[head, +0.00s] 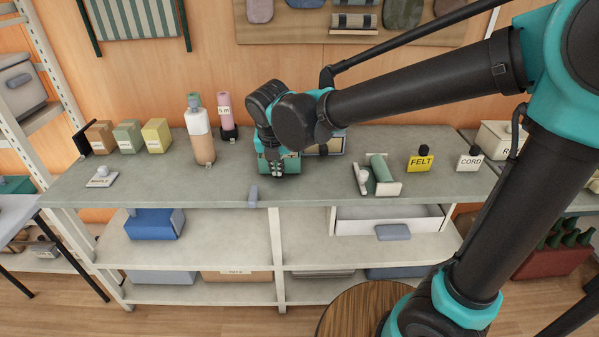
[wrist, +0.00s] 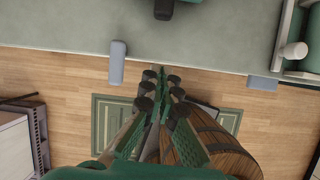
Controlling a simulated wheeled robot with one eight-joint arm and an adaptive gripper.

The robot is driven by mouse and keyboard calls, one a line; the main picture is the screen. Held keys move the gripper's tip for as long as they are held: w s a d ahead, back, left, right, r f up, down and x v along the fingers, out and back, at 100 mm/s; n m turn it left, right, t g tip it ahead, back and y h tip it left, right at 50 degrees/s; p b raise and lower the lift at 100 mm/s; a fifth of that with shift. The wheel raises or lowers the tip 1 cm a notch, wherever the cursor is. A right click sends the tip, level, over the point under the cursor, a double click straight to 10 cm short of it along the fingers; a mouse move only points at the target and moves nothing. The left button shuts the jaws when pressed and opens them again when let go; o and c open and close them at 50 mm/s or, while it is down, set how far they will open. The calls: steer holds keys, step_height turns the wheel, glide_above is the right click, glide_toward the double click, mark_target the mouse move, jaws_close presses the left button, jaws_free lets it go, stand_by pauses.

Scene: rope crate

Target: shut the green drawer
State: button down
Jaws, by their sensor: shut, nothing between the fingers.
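A small green box-like front (head: 292,164), which looks like the green drawer, sits on the grey bench top (head: 230,172) in the middle of the head view. My gripper (head: 277,172) points down right in front of it and hides much of it, so how far it stands out cannot be told. In the wrist view, a green piece with a dark knob (wrist: 163,9) shows at the top edge, partly cut off. My gripper (wrist: 157,82) is shut and empty there, apart in the picture from that knob. Whether it touches the drawer cannot be told.
A beige box (head: 332,145) stands right of the green one. Bottles (head: 200,135) and small boxes stand to the left; a green roll on a stand (head: 381,172) and labelled blocks to the right. A white drawer (head: 365,222) stands open under the bench. A round wooden stool (head: 355,308) is in front.

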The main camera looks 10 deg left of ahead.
steer(key=shift+n, duration=0.5)
steer(key=x, duration=0.9)
steer(key=shift+w+a+f, duration=0.15)
steer(key=shift+a, duration=0.1)
steer(key=w, duration=0.3)
steer(key=shift+a+f, duration=0.15)
steer(key=shift+a, duration=0.2)
steer(key=shift+w+a, duration=0.1)
steer(key=shift+w, duration=0.4)
steer(key=shift+a, duration=0.1)
